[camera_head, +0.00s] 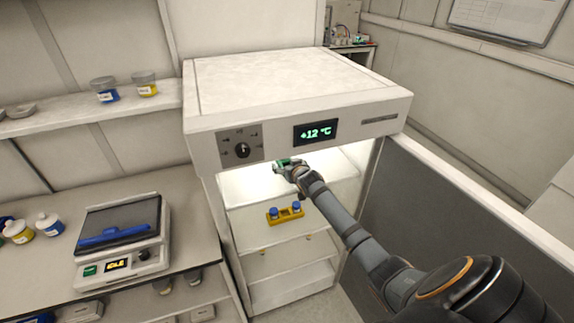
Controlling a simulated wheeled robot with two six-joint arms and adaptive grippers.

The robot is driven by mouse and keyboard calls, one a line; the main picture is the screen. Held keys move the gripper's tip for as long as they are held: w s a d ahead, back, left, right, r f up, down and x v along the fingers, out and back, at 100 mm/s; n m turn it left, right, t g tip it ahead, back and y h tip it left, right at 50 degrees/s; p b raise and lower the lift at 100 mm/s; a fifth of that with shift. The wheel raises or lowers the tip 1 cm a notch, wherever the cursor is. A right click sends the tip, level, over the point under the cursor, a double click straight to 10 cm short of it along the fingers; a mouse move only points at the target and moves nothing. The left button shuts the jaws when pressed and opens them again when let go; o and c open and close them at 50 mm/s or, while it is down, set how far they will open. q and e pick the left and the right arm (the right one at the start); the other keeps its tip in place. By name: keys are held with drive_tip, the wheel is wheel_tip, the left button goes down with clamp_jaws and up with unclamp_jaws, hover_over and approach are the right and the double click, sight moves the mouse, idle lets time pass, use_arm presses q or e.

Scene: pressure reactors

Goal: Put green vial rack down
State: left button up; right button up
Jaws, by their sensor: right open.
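My right gripper (290,171) reaches into the upper part of the open refrigerated cabinet (300,95), just below its display. It is open. A small piece of green (283,161), which looks like part of the green vial rack, shows at the fingers. The gripper hides most of it, and I cannot tell whether it rests on the lit upper shelf (248,188) or touches the fingers. My left gripper is not in view.
A yellow rack (285,215) with blue-capped vials stands on a lower cabinet shelf. The open grey door (430,235) is to the right of my arm. A bench device (122,240) and several jars are at left.

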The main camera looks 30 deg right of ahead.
drive_tip(key=shift+r, duration=0.2)
drive_tip(key=v, duration=1.2)
drive_tip(key=shift+s+f, duration=0.1)
drive_tip(key=shift+f, duration=0.05)
